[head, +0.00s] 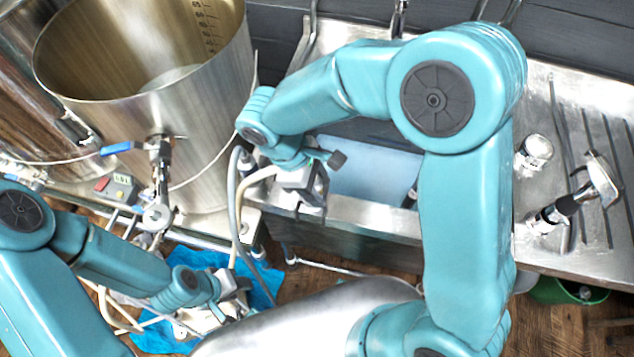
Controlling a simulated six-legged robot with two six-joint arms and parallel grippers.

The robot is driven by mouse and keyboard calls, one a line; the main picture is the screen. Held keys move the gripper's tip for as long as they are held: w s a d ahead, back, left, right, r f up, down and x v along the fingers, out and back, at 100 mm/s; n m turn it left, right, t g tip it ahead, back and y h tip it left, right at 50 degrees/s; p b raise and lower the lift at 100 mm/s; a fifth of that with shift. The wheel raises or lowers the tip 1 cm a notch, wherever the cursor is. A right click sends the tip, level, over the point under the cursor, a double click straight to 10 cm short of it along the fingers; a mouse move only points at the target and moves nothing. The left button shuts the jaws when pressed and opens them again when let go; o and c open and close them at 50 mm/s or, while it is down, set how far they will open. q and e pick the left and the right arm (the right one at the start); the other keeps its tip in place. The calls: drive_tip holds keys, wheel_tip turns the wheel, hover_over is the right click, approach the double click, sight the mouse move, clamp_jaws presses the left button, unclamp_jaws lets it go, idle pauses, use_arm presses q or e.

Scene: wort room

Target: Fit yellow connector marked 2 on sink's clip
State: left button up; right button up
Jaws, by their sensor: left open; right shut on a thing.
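The steel sink (352,211) has a basin of pale blue water (375,172). My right gripper (308,200) is over the sink's left front corner, pointing down. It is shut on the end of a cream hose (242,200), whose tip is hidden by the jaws. I cannot make out a yellow connector or the mark 2. The sink's clip cannot be told apart either; my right gripper covers that part of the rim. My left gripper (232,305) is open, low over the blue cloth (262,282), near hoses.
A large steel pot (215,120) with a blue-handled valve (122,147) stands left of the sink. A grey hose (232,178) hangs beside the cream one. A tap or spray head (600,180) is on the drainboard (590,245) at right. A green bucket (570,292) stands below.

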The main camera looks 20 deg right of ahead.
drive_tip(key=shift+f+b, duration=0.3)
drive_tip(key=shift+f, duration=0.15)
drive_tip(key=o, duration=1.2)
drive_tip(key=shift+o, duration=0.2)
drive_tip(key=v, duration=1.6)
drive_tip(key=shift+r+p, duration=0.2)
drive_tip(key=shift+p, duration=0.25)
